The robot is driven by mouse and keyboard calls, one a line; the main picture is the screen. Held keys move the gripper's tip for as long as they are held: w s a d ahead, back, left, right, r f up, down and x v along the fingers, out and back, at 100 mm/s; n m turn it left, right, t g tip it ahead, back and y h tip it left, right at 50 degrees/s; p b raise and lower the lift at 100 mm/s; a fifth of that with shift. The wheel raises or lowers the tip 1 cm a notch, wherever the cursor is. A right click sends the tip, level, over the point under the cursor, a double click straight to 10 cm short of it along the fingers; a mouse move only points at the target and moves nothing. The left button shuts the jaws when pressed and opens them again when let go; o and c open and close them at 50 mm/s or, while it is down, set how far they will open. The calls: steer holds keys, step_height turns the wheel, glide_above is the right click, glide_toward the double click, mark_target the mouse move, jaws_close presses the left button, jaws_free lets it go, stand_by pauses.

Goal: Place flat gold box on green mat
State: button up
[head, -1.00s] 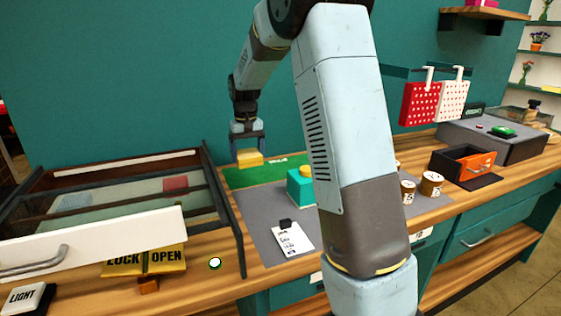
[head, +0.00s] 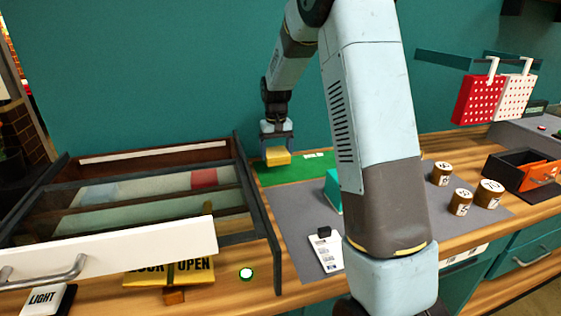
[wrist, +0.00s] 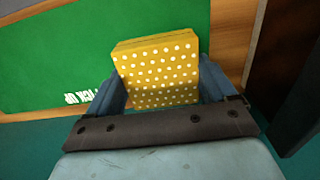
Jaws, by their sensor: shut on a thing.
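The flat gold box (head: 277,157) is yellow-gold, and the wrist view shows white dots on it (wrist: 158,72). My gripper (head: 276,148) is shut on the box, with one finger on each side of it in the wrist view (wrist: 163,92). The green mat (head: 292,174) lies at the back of the counter. In the wrist view the mat (wrist: 50,60) spreads to the left of and behind the box, with white lettering partly hidden by a finger. The box is over or at the mat's edge; I cannot tell whether it touches the mat.
An open drawer case (head: 258,225) stands left of the mat. A grey mat (head: 290,215) in front holds a clipboard card (head: 325,252) and a teal box (head: 333,190), partly hidden by my arm. Several cork-like cylinders (head: 460,202) stand to the right.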

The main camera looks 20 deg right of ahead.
mark_target(276, 161)
steer(key=shift+a+f, duration=0.1)
steer(key=shift+f, duration=1.9)
steer(key=o, duration=1)
steer(key=shift+c, duration=0.2)
